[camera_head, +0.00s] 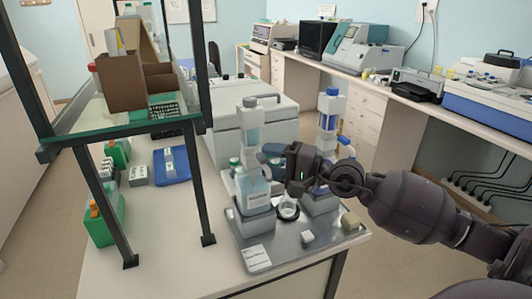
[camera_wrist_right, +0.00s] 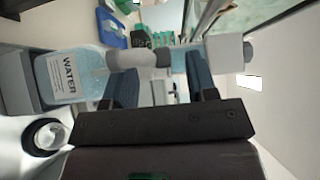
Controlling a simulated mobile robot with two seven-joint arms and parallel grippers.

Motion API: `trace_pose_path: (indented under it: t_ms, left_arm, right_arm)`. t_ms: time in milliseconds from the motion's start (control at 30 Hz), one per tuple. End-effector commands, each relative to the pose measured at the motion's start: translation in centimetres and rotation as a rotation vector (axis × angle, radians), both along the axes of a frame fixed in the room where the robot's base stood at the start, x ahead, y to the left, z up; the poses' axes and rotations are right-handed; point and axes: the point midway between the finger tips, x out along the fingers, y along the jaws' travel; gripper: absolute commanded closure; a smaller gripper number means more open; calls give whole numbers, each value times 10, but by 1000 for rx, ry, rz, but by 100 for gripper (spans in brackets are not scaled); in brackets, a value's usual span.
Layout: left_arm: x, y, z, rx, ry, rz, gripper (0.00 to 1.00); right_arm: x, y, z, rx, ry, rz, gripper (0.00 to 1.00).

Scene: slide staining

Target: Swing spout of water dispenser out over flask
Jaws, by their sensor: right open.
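The water dispenser (camera_head: 254,185) stands upright on a metal tray (camera_head: 262,236), with a clear bottle of pale blue liquid below and a tall upper part. In the right wrist view its bottle (camera_wrist_right: 75,78) lies sideways with the label WATER. A grey spout-like part (camera_wrist_right: 140,58) shows by the neck, close to the fingertips. The flask (camera_head: 288,211), small and clear, stands on the tray right of the dispenser; its round mouth shows in the wrist view (camera_wrist_right: 45,137). My right gripper (camera_wrist_right: 162,78) is open and empty, beside the dispenser; the fingers partly hide it. My left gripper is out of view.
A second dispenser (camera_head: 325,150) with a blue cap stands behind my right gripper. A white box-shaped machine (camera_head: 225,120) is behind the tray. A shelf frame (camera_head: 120,140) stands at left.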

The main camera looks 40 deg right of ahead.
Motion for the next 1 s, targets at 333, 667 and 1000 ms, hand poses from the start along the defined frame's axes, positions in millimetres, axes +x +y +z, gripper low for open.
trace_pose_path:
  t_ms: [333, 667, 1000]
  left_arm:
    - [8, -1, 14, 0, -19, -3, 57]
    - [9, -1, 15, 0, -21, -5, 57]
    - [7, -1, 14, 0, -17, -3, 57]
  right_arm:
    - [16, 11, -1, -1, 1, 1, 48]
    - [16, 10, -1, -1, 2, 1, 62]
    - [16, 10, -1, -1, 2, 1, 100]
